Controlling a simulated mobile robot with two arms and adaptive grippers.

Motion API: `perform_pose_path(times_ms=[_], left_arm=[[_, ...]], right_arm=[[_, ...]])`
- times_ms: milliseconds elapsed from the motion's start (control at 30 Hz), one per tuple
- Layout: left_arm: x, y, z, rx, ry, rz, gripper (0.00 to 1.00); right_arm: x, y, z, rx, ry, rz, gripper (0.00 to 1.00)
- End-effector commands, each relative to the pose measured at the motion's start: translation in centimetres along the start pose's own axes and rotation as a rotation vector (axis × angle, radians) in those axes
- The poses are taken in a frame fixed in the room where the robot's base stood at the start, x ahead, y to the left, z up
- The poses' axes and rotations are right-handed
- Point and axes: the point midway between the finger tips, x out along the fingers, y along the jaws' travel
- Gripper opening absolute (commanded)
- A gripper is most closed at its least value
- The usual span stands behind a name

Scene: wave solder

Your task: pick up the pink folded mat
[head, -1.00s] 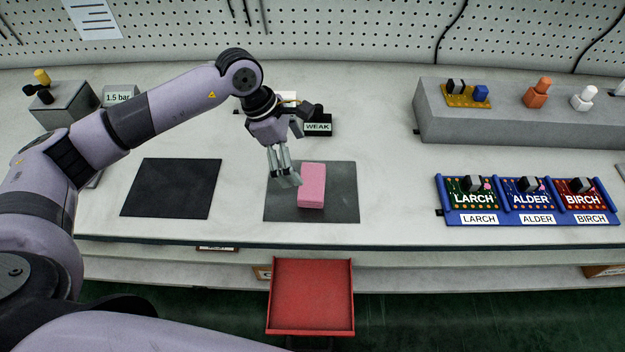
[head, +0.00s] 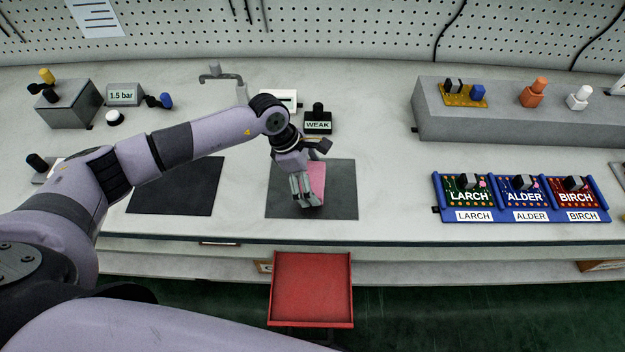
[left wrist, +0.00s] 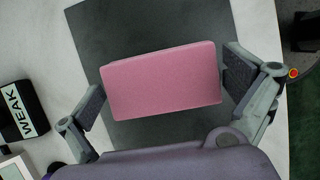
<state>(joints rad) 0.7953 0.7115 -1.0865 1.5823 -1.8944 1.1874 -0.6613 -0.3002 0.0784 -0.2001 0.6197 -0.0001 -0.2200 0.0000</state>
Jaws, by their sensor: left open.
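The pink folded mat (head: 317,180) lies on a dark grey square pad (head: 342,200) on the bench, partly hidden behind my left gripper in the head view. My left gripper (head: 306,203) is open and points down over it. In the left wrist view the mat (left wrist: 160,82) lies between the two spread fingers of my left gripper (left wrist: 163,95). A gap shows at the left finger; the right finger is close to the mat's edge, and I cannot tell whether it touches. My right gripper is not in view.
A black device labelled WEAK (head: 318,124) stands behind the pad. A second dark pad (head: 190,190) lies to the left. A blue rack of LARCH, ALDER and BIRCH boards (head: 520,216) is at right. A red tray (head: 312,288) is below the bench's front edge.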

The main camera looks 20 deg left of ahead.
Motion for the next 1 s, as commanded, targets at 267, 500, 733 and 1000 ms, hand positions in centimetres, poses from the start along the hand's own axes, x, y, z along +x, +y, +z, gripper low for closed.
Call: perform_pose_path(times_ms=[267, 500, 733, 1000], left_arm=[[-0.1, 0.0, 0.0, 0.0, 0.0, 0.0, 0.83], [-0.1, 0.0, 0.0, -0.001, 0.0, 0.0, 0.67], [-0.1, 0.0, 0.0, 0.0, 0.0, 0.001, 0.64], [-2.1, 0.2, 0.9, 0.002, -0.002, 0.005, 0.64]], right_arm=[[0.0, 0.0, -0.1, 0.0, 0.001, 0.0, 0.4], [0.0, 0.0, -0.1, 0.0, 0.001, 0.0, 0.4], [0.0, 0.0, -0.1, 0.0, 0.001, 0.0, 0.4], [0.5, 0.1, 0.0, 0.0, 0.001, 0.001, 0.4]])
